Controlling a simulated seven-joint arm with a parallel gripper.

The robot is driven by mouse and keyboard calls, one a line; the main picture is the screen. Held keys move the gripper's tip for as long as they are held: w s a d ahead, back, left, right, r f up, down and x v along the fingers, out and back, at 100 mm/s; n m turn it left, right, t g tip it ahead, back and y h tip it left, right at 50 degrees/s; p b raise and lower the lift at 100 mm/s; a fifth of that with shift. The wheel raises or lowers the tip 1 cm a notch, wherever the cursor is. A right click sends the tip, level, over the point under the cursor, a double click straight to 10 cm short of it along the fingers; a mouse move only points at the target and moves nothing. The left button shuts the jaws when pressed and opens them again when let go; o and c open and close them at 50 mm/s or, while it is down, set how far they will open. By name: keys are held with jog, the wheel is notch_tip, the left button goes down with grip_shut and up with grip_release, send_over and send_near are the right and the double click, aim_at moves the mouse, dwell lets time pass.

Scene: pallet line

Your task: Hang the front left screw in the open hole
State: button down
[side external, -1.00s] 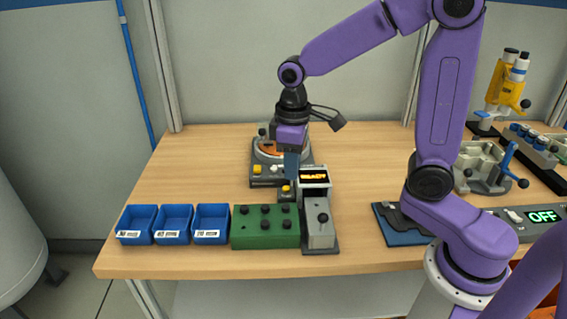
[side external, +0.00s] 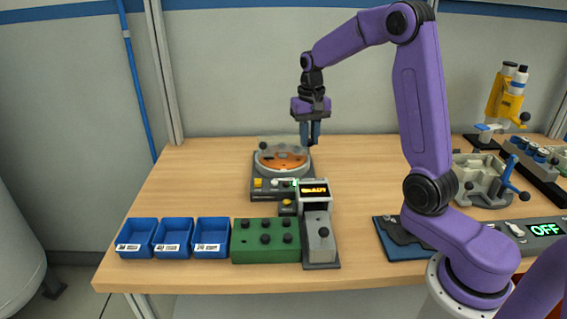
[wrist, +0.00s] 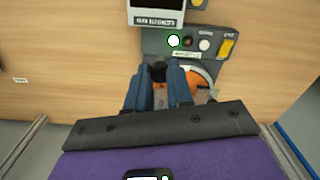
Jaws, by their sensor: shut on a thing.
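My gripper (side external: 310,142) is raised over the back right of the round device, fingers pointing down. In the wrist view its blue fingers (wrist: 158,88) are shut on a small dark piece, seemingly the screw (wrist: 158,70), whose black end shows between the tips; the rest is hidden. The green block (side external: 240,252) at the front carries several black-headed screws; its front left place shows no head. The round device (side external: 258,170) has an orange disc (side external: 283,161) under a clear cover. I cannot make out an open hole in it.
A display unit (side external: 315,190) and a grey block (side external: 318,252) with a black knob stand right of the green block. Several blue bins (side external: 211,237) line the front left. Free tabletop (side external: 200,180) lies left of the round device.

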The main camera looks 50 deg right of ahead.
jog(key=w+f, duration=0.2)
jog(key=w, duration=0.1)
jog(key=w+d+f, duration=0.1)
jog(key=w+f, duration=0.2)
jog(key=w, duration=0.1)
jog(key=w+d+f, duration=0.1)
jog(key=w+f, duration=0.2)
jog(key=w, duration=0.1)
jog(key=shift+w+d+f, duration=0.1)
jog(key=shift+d+f, duration=0.05)
jog(key=shift+f, duration=0.1)
jog(key=shift+w+f, duration=0.2)
jog(key=shift+f, duration=1.6)
jog(key=shift+f, duration=0.4)
jog(key=c, duration=1.3)
grip_release()
notch_tip(320, 180, up, 13)
jog(key=shift+f, duration=0.1)
